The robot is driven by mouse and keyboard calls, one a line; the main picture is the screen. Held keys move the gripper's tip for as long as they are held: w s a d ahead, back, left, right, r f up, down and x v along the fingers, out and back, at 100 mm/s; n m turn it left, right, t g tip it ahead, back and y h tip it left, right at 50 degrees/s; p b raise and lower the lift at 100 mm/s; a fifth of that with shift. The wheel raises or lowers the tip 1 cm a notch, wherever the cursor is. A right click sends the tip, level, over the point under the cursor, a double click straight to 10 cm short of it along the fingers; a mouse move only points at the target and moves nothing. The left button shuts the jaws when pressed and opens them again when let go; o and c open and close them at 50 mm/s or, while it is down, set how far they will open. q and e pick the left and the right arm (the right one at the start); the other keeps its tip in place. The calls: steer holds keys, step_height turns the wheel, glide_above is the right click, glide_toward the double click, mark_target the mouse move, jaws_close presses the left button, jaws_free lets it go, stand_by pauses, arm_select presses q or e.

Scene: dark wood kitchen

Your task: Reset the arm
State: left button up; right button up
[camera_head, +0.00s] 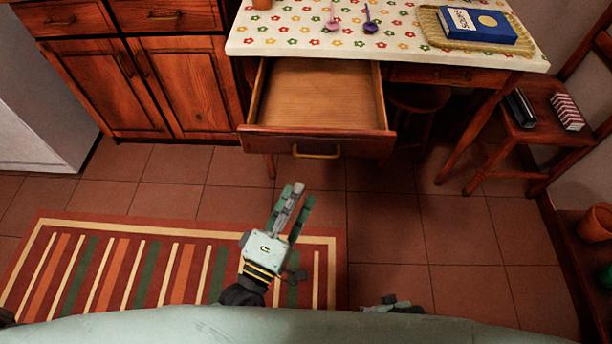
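My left gripper (301,194) points away from me, toward the open drawer (315,95) of the table. It hangs in front of the drawer, apart from it, over the floor near the right end of the rug. Its two fingers stand apart with a gap between them, and I see no object held there. A small part of my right gripper (392,303) shows at the bottom edge, right of the middle. The rest of it is hidden behind my own body, so its fingers cannot be read.
The drawer is pulled out and looks empty. The table (290,42) bears spoons and a blue box (480,27) on a woven tray (430,27). A chair (545,130) stands at the right. A striped rug (190,228) lies at the left. Tiled floor (390,235) is clear between.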

arm_select(q)
steer(key=shift+v, duration=1.15)
steer(key=shift+d, duration=0.1)
